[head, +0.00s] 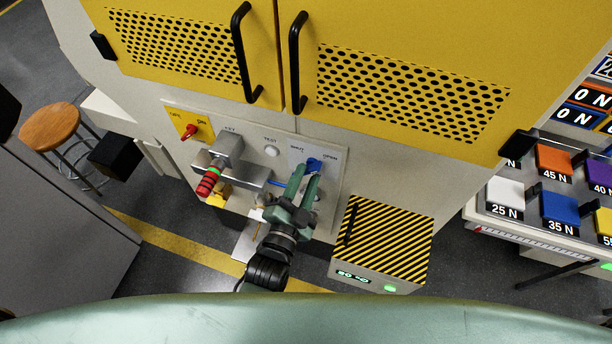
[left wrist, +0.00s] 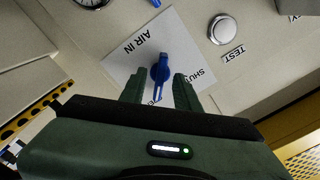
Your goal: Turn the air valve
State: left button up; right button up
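The air valve (head: 314,163) is a blue handle on a pale plate marked SHUT and OPEN, on the front panel of the yellow-doored cabinet. In the left wrist view the blue valve handle (left wrist: 160,68) stands on the plate marked AIR IN, and its narrow end runs down between my fingers. My left gripper (head: 306,172) is open at the valve, one finger on each side of the handle. In the left wrist view the fingers of my left gripper (left wrist: 158,80) show gaps to the handle. One label is partly hidden. My right gripper is not in view.
Left of the valve are a round TEST button (head: 271,151), a red-handled lever (head: 208,182) and a red switch (head: 189,131) on a yellow plate. A striped box (head: 385,240) stands at the lower right. Weights sit on a bench at right. A stool (head: 50,127) is far left.

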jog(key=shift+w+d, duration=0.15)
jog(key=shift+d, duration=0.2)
pick_arm(q)
jog(key=shift+w, duration=0.1)
grip_shut()
jog(key=shift+n, duration=0.3)
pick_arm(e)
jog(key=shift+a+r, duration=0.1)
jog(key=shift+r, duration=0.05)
pick_arm(q)
jog(key=n+p, duration=0.1)
jog(key=n, duration=0.1)
jog(key=shift+n, duration=0.3)
jog(key=n+p, duration=0.1)
jog(key=n, duration=0.9)
jog(key=shift+d+p, duration=0.1)
jog(key=shift+p, duration=0.25)
jog(key=n, duration=0.4)
jog(key=shift+n, duration=0.3)
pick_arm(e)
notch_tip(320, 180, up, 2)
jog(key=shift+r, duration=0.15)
